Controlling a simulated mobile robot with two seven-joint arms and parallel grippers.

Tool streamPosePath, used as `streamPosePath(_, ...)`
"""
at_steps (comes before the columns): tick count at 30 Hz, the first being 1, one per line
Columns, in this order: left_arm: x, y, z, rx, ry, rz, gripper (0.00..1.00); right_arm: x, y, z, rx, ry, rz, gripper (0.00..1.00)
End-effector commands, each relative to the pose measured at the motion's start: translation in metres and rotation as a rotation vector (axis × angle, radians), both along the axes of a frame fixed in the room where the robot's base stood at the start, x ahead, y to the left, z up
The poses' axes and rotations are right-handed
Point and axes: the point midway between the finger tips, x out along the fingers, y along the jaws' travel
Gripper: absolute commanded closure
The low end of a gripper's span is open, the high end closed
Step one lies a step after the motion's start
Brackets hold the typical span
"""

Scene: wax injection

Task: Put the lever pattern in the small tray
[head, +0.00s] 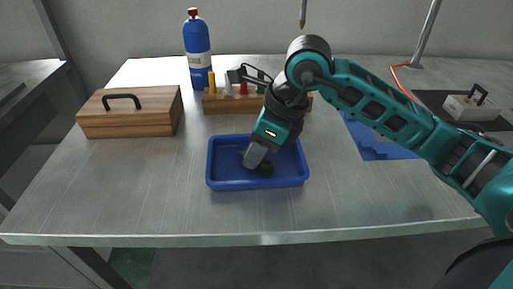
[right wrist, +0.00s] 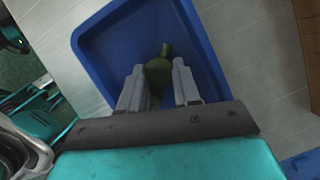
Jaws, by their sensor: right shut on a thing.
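The small blue tray (head: 222,184) lies on the metal table near its front middle; it also fills much of the right wrist view (right wrist: 95,45). My right gripper (head: 254,160) points down into the tray. In the right wrist view its two fingers (right wrist: 160,88) are on either side of the dark green lever pattern (right wrist: 160,68), shut on it. The pattern (head: 266,168) shows partly in the head view, low inside the tray and partly hidden by the fingers. I cannot tell whether it touches the tray floor. My left gripper is not in view.
A wooden box with a black handle (head: 132,112) stands at the left. Behind the tray is a wooden rack (head: 228,104) with several small tools and a blue bottle (head: 197,50). A blue mat (head: 372,143) lies at the right. The table front is clear.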

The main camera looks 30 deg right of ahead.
Motion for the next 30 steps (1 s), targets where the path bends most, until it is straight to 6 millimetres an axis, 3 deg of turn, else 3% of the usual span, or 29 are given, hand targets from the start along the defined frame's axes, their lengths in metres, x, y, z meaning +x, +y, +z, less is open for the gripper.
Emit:
streamPosePath(5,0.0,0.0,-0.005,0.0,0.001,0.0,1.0,0.0,0.0,-0.004,-0.001,-0.001,0.0,0.97)
streamPosePath(6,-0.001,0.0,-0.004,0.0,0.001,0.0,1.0,0.0,0.0,-0.003,-0.001,-0.001,0.0,0.66)
streamPosePath(13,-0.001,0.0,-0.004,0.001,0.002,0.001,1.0,0.0,0.0,-0.002,0.0,0.0,0.0,0.44)
streamPosePath(23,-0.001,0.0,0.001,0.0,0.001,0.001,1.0,0.0,0.0,0.002,0.0,0.0,0.0,0.42)
streamPosePath(30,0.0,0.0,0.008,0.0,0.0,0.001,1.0,-0.009,-0.012,0.04,-0.002,-0.006,-0.001,0.42)
